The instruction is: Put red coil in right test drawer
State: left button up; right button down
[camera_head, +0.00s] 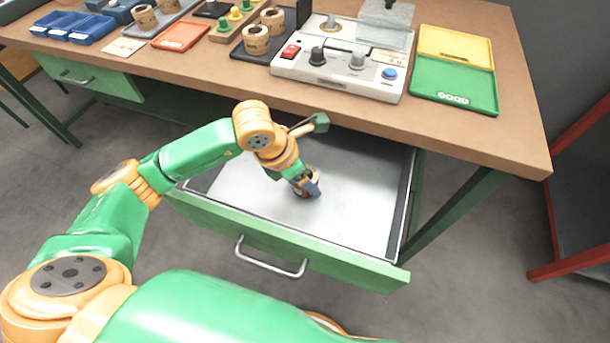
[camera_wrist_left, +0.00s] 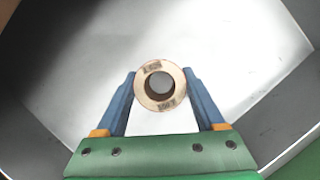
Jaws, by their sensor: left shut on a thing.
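The right drawer (camera_head: 350,215) is pulled open below the table, with a green front and a bare pale floor. My left gripper (camera_head: 308,187) reaches down inside it. In the left wrist view the blue fingers of my left gripper (camera_wrist_left: 160,92) are shut on a coil (camera_wrist_left: 160,66), a tan ring with a dark hole and printed marks on its top face. The coil is upright, low over or on the drawer floor; I cannot tell whether it touches. Its side is mostly hidden in the head view, so its colour band is unclear. My right gripper is not in view.
On the table stand a grey test device (camera_head: 345,70) with knobs and a red switch, a green tray (camera_head: 455,85), a yellow tray (camera_head: 455,45), an orange tray (camera_head: 181,36) and blue bins (camera_head: 75,28). Other coils (camera_head: 256,40) stand at the back. The left drawer (camera_head: 88,77) looks closed.

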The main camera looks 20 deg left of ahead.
pick_arm(q)
jog(key=o, duration=1.6)
jog(key=shift+c, duration=0.2)
jog(key=p+v, duration=0.1)
jog(key=v, duration=1.1)
jog(key=shift+p, duration=0.35)
